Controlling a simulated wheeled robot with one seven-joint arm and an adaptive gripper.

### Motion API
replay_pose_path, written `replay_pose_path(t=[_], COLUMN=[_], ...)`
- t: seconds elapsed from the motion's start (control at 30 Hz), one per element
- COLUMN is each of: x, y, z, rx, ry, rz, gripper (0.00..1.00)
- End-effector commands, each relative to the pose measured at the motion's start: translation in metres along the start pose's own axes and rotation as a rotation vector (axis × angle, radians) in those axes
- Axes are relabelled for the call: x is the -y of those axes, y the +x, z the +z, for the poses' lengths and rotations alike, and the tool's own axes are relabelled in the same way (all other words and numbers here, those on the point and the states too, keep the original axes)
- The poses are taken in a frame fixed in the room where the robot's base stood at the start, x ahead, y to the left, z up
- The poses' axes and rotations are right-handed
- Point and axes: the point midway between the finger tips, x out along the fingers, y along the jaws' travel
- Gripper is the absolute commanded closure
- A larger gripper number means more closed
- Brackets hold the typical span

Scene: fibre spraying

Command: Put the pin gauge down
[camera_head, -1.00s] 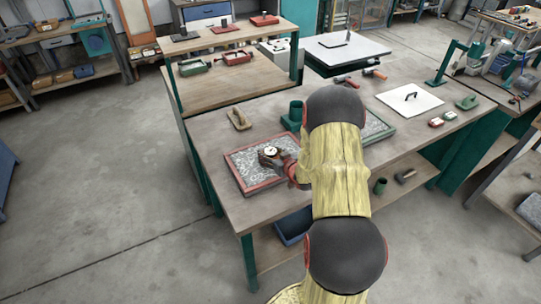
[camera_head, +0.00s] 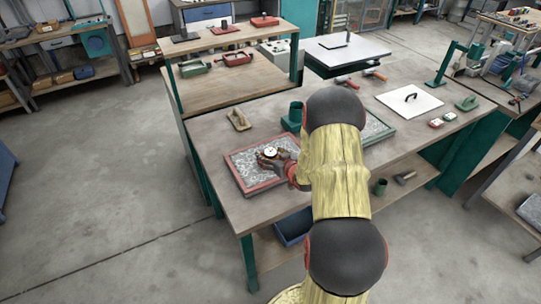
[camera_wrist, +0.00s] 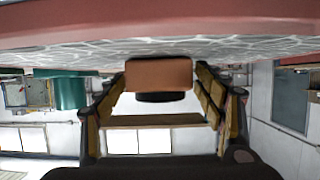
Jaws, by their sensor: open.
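The pin gauge (camera_head: 270,152) has a round white dial and stands on the grey marbled surface of the red-rimmed tray (camera_head: 240,153). In the wrist view, whose picture is upside down, its brown body (camera_wrist: 158,74) with a dark round part sits against the marbled surface between my fingers. My gripper (camera_head: 277,159) is low over the tray, around the gauge. In the wrist view my gripper (camera_wrist: 165,90) is open, with one finger on each side of the gauge. Whether a finger still touches the gauge is hard to tell.
A green cup (camera_head: 293,116) and a tan hand tool (camera_head: 238,119) stand behind the tray. A green-rimmed tray (camera_head: 378,130) is partly hidden behind my arm. A white plate with a black handle (camera_head: 410,100) lies to the right. The tabletop left of the red tray's front is bare.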

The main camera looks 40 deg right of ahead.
Motion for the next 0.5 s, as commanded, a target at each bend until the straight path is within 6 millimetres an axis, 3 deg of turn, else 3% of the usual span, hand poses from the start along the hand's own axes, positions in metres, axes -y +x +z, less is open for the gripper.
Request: replay_pose_path(t=[0.17,0.5], x=[-0.001,-0.001], y=[-0.014,-0.083], z=[-0.003,-0.004], rx=[0.000,0.001], ry=[0.001,0.001], rz=[0.001,0.003], gripper=[0.31,0.31])
